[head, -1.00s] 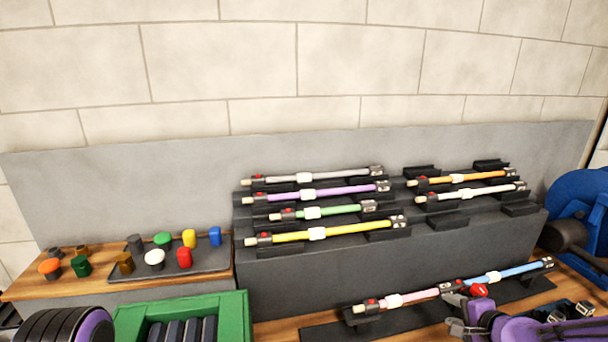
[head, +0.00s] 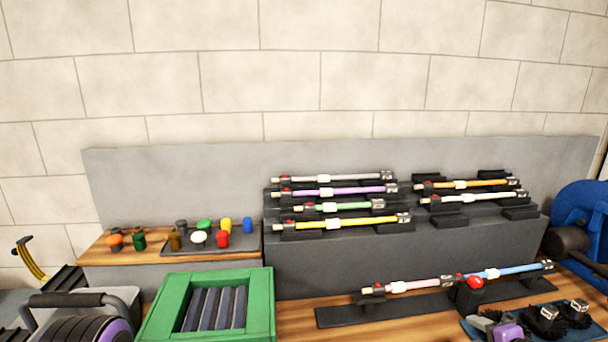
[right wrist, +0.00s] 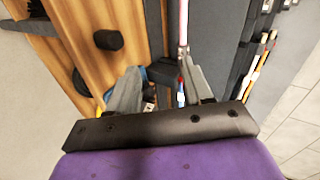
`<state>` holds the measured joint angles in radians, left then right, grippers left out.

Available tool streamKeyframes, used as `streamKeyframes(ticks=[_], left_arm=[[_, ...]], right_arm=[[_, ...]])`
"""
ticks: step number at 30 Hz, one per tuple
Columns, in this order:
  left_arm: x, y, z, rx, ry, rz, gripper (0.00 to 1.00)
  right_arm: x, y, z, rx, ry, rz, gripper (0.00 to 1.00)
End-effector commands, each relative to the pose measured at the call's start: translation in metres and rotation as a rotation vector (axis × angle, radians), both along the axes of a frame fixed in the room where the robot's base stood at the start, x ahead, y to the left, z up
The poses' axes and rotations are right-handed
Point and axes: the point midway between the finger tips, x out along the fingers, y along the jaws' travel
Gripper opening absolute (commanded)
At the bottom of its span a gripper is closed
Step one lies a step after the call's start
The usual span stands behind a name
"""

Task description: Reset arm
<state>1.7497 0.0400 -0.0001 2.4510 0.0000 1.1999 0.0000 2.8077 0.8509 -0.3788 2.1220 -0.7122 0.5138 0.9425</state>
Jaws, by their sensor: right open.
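In the right wrist view, the two grey fingers of my right gripper (right wrist: 160,88) stand apart with nothing clamped between them. A pale rod (right wrist: 183,22) and a blue rod part (right wrist: 181,98) show beyond the fingers. My left gripper is not seen.
A stepped grey rack (head: 330,262) holds several coloured rods. Left are a wooden shelf (head: 105,250) with coloured caps and a green crate (head: 260,310) with dark bars. Dark brush heads (head: 560,315) lie on a blue mat at bottom right, near a blue machine (head: 580,215).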

Motion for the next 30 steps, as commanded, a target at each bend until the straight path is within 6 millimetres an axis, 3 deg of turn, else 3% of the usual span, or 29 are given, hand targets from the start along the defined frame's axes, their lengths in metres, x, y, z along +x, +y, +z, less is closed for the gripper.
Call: streamKeyframes(ticks=[8,11,17,20,23,27,30], left_arm=[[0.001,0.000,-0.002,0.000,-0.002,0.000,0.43],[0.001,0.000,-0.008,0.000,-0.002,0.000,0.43],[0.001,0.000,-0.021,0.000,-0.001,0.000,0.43],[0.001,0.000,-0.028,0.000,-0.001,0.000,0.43],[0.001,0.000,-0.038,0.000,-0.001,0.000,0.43],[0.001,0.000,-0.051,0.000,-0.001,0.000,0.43],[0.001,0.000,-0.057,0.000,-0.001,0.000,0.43]], right_arm=[[0.001,0.001,0.013,-0.140,-0.069,-0.036,0.50],[-0.006,0.010,-0.004,-0.249,-0.037,-0.037,0.50],[-0.044,0.036,-0.074,-0.489,0.138,0.013,0.50],[-0.075,0.050,-0.116,-0.599,0.251,0.066,0.50],[-0.122,0.069,-0.167,-0.709,0.394,0.155,0.50],[-0.209,0.098,-0.237,-0.798,0.607,0.321,0.50],[-0.260,0.116,-0.268,-0.808,0.710,0.445,0.50]])
